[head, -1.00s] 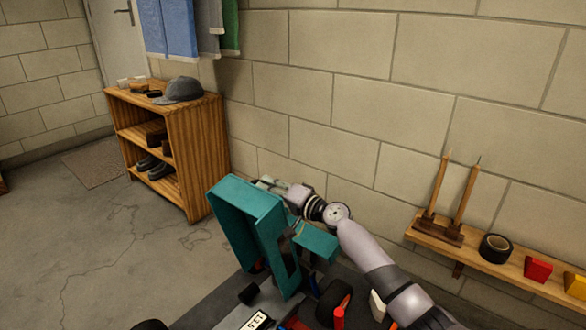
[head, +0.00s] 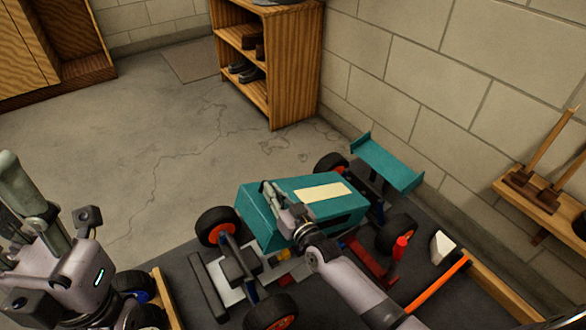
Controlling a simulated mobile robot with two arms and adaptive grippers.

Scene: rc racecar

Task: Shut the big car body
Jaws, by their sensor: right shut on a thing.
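The big car has a teal body (head: 265,187) with a cream panel on top, in the middle of the head view. The body lies low over the rear of the chassis (head: 238,268). I cannot tell whether its lower edge touches the chassis all along. A teal rear wing (head: 388,163) stands behind it. Wheels with orange hubs (head: 217,226) show around the car. My right gripper (head: 272,194) is shut on the body's near edge, and my right arm crosses over the car. Part of my left arm shows at the left, away from the body; its finger state is unclear.
A dark mat with wooden edging (head: 506,296) lies under the car. A wall shelf (head: 540,208) holds tools. The floor beyond the car is clear.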

